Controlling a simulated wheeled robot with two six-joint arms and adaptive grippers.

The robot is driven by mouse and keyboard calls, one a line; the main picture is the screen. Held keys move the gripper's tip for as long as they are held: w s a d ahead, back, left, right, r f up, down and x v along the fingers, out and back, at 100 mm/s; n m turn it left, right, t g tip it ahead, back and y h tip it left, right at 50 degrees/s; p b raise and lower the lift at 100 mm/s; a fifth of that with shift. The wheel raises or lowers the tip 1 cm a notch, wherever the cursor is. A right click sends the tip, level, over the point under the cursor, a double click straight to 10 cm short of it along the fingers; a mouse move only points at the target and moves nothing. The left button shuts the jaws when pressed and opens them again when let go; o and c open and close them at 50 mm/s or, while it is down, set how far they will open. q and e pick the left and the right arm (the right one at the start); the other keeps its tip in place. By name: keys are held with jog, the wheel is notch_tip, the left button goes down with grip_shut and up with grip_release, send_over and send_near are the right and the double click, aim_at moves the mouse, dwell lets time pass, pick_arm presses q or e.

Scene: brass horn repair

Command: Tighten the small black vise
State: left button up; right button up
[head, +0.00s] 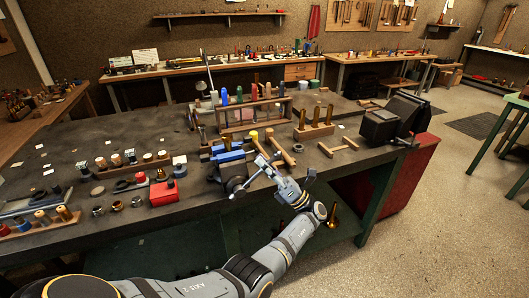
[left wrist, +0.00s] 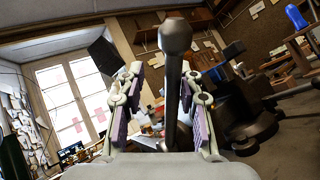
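The small black vise (head: 232,172) stands at the front edge of the dark workbench, with blue pieces on its top. My left gripper (head: 278,172) is just right of it, at the vise's front. In the left wrist view my two fingers (left wrist: 160,85) stand apart. A dark bar with a ball end, which looks like the vise handle (left wrist: 173,75), runs up between them, nearer the right finger. I cannot tell whether either finger touches it. A dark vise body (left wrist: 245,110) shows at the right of that view. My right gripper is not in view.
A red box (head: 164,192) and small metal rings lie left of the vise. A wooden rack (head: 255,112) with coloured handles stands behind it. A wooden mallet (head: 280,148) lies close behind my gripper. A large black block (head: 382,127) sits at the bench's right end.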

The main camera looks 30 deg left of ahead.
pick_arm(q)
jog(key=r, duration=0.7)
jog(key=shift+a+r, duration=0.25)
jog(key=shift+w+d+r, duration=0.1)
jog(key=shift+d+r, duration=0.1)
jog(key=shift+r, duration=0.05)
jog(key=shift+d+f+b, duration=0.2)
jog(key=shift+f+b, duration=0.15)
jog(key=shift+b, duration=0.15)
jog(key=w+d+f+b, duration=0.2)
jog(key=d+f+b, duration=0.2)
jog(key=d+b, duration=0.6)
jog(key=shift+f+b, duration=0.35)
jog(key=shift+b, duration=0.25)
jog(key=shift+w+d, duration=0.1)
